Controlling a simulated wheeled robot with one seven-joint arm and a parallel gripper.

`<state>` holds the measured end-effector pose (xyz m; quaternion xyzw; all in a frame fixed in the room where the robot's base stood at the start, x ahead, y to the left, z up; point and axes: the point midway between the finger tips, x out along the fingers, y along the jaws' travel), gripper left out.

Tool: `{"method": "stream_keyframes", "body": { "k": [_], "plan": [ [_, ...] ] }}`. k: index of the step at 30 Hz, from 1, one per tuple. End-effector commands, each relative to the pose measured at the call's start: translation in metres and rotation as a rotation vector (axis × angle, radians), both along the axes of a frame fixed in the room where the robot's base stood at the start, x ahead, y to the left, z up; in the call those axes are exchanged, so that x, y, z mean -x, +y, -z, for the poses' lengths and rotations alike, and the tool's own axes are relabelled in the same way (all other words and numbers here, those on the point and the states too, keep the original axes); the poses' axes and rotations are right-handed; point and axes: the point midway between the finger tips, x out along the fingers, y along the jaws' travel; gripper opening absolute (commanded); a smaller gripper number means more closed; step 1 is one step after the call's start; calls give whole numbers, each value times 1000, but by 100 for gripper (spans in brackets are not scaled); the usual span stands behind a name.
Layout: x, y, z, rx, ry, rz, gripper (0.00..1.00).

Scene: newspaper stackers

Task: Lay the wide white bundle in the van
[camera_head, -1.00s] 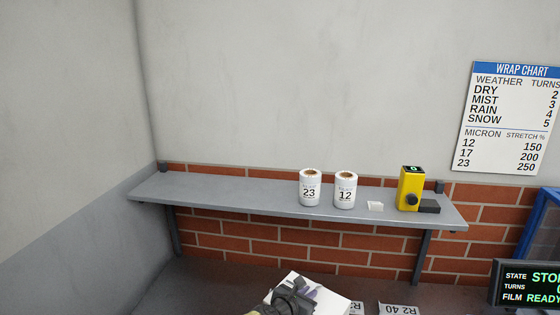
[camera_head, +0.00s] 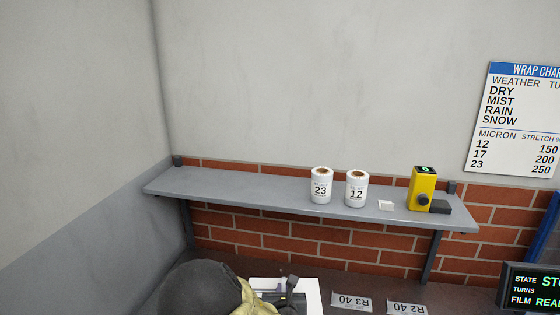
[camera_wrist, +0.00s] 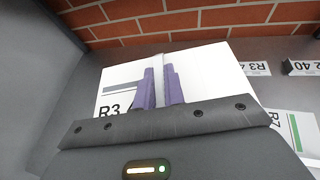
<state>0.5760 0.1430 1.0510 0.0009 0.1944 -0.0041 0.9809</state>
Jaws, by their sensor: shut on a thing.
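A white bundle (camera_wrist: 212,72) with a dark-printed "R3" and a grey stripe fills the middle of the wrist view. My gripper (camera_wrist: 161,88) has its purple fingers close together on a narrow upright ridge at the bundle's middle, shut on it. In the head view only part of the white bundle (camera_head: 312,292) shows at the bottom, beside my gripper (camera_head: 287,302). My dark round arm link and a yellow part hide much of it there. Whether the bundle is lifted is unclear. The van is not in view.
A grey shelf (camera_head: 235,195) on the brick wall holds two white rolls, marked 23 (camera_head: 320,188) and 12 (camera_head: 356,190), and a yellow device (camera_head: 422,190). Cards R3 40 (camera_head: 351,302) and R2 40 (camera_head: 406,308) lie on the dark surface. A green-striped white item (camera_wrist: 292,135) is at right.

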Motion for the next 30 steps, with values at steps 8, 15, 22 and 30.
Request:
{"method": "stream_keyframes", "body": {
  "k": [8, 15, 22, 30],
  "plan": [
    [-2, -23, 8, -2, -6, -42, 0],
    [-8, -69, 36, 0, -6, -29, 0],
    [-11, -118, 60, 0, -7, -11, 0],
    [-12, -143, 69, -1, -7, -7, 0]
  ]
}}
